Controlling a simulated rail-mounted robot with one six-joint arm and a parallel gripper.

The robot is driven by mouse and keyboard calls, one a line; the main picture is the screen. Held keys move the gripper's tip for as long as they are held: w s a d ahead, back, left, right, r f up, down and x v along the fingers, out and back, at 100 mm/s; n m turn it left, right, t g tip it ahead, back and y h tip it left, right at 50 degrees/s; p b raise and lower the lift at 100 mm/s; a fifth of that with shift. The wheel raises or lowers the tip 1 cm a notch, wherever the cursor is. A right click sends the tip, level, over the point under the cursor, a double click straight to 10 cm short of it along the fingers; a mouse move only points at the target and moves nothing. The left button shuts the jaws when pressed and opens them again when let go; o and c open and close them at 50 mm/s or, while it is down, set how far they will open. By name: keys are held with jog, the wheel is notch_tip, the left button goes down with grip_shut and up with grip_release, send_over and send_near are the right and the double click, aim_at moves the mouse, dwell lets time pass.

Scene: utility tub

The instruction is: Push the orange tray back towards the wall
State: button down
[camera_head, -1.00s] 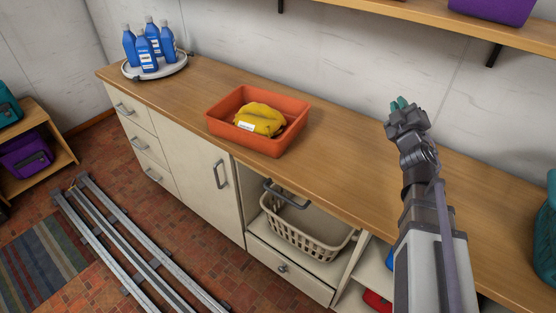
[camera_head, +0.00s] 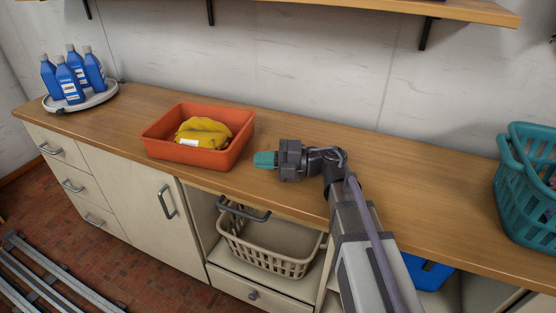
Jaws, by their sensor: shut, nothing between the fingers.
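The orange tray (camera_head: 187,155) sits on the wooden counter, left of the middle, with its front side near the counter's front edge. A strip of bare counter lies between it and the wall. A yellow bundle with a white label (camera_head: 203,132) lies inside the tray. My gripper (camera_head: 257,160) is shut and empty, with teal fingertips pointing left. It is over the counter just right of the tray's right side, and a small gap seems to show between them.
A round white tray with several blue bottles (camera_head: 72,85) stands at the counter's left end. A teal basket (camera_head: 524,200) stands at the right. The wall (camera_head: 300,70) runs behind, with a wooden shelf (camera_head: 380,8) above. A beige basket (camera_head: 266,250) is below the counter.

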aim_at(230, 152)
jog(key=a, duration=0.3)
jog(key=shift+w+a, duration=0.4)
jog(key=w+a, duration=0.2)
jog(key=shift+w, duration=0.35)
